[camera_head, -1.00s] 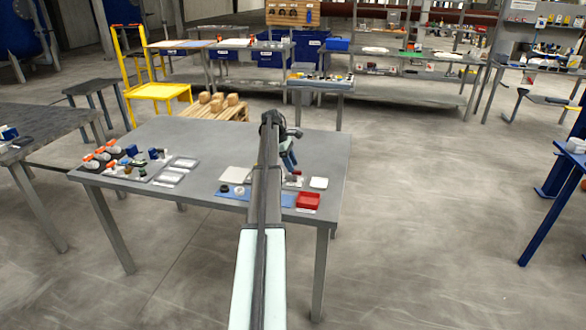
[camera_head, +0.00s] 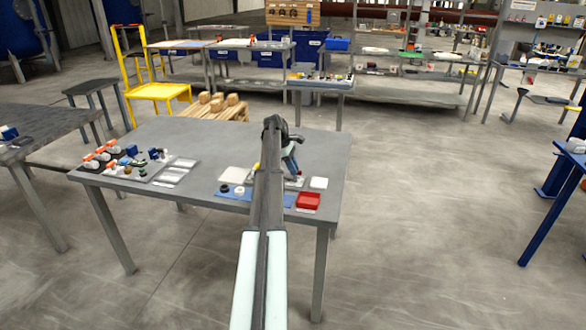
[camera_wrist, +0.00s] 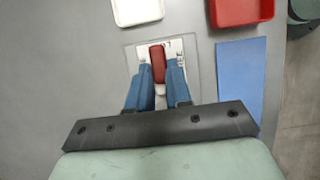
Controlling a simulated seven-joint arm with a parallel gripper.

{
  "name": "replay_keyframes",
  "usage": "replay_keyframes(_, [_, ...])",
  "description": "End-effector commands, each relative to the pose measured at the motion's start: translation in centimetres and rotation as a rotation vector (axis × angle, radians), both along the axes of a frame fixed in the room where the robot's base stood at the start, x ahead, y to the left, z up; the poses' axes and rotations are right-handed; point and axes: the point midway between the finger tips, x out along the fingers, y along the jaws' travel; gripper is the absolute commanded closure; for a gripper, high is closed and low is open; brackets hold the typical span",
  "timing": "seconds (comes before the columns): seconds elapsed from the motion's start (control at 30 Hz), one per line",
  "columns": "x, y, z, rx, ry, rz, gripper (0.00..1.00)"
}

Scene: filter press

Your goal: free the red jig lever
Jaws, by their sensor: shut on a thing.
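The red jig lever (camera_wrist: 157,63) shows in the wrist view between the blue fingers of my gripper (camera_wrist: 158,78). The fingers are shut on the lever's red grip, one on each side. The lever stands over a pale jig plate (camera_wrist: 176,48) on the grey table. In the head view my arm hides most of the jig, and the red lever cannot be made out there. My gripper (camera_head: 289,170) shows just right of my arm, low over the table (camera_head: 215,140).
A red tray (camera_head: 308,201) and a white tray (camera_head: 319,183) stand to the right of the jig. A blue mat (camera_wrist: 239,80) lies near it. Metal trays (camera_head: 176,170) and several valve-like parts (camera_head: 112,155) occupy the table's left side. The back of the table is clear.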

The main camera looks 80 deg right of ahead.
Motion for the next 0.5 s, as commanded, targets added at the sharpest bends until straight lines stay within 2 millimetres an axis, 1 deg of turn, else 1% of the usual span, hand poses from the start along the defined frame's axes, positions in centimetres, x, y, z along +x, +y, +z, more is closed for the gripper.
replay_keyframes(0.03, [0.0, 0.0, 0.01, 0.0, 0.0, 0.0, 0.97])
replay_keyframes(0.07, [0.0, 0.0, 0.01, 0.0, 0.0, 0.0, 1.0])
replay_keyframes(0.33, [0.01, -0.03, 0.02, 0.0, 0.0, -0.007, 1.0])
replay_keyframes(0.5, [0.01, -0.14, 0.02, 0.001, 0.0, -0.052, 1.0])
